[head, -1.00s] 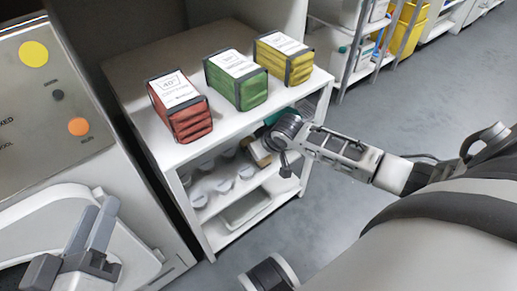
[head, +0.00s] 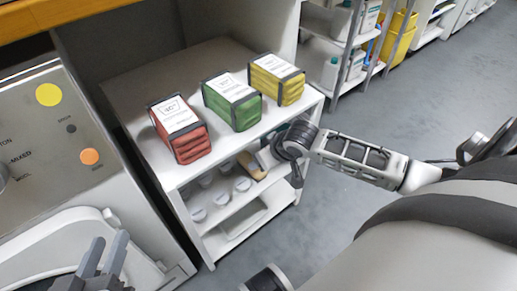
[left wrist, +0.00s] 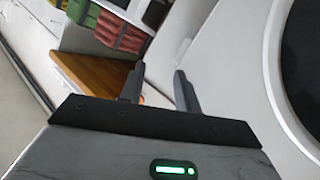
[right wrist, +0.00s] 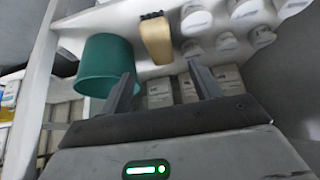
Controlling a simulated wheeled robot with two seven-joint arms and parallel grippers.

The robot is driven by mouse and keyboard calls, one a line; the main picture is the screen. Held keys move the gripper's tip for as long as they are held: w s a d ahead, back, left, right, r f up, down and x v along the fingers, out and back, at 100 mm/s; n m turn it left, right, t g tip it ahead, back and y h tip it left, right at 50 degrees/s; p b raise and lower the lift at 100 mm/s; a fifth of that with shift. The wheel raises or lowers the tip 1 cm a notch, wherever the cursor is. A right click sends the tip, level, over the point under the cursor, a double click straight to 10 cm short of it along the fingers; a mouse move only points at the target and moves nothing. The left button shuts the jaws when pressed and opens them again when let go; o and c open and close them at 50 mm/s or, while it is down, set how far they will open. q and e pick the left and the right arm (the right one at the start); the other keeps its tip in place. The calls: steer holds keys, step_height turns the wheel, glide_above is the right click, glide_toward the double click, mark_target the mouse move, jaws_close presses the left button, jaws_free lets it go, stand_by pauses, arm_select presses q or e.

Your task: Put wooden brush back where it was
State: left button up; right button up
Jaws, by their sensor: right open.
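The wooden brush (right wrist: 157,40), a tan block with dark bristles at one end, is on the white middle shelf between a green bin and several white-lidded jars. In the head view the brush (head: 257,171) shows partly, beside my right wrist. My right gripper (right wrist: 161,76) is open and empty, its fingertips just short of the brush and apart from it. In the head view its fingers are hidden by the wrist and shelf top. My left gripper (head: 106,245) is open and empty at lower left, by the grey machine; it also shows in the left wrist view (left wrist: 158,73).
The green bin (right wrist: 105,62) stands close to my right gripper's finger. White-lidded jars (right wrist: 195,18) stand on the brush's other side. Red (head: 180,130), green (head: 233,101) and yellow (head: 277,80) packs sit on the white shelf unit's top. The floor at right is clear.

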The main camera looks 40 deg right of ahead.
arm_select(q)
steer(key=shift+a+f+y+p, duration=0.2)
steer(key=shift+a+y+p, duration=0.05)
steer(key=shift+y+p, duration=0.1)
arm_select(e)
steer(key=v, duration=0.3)
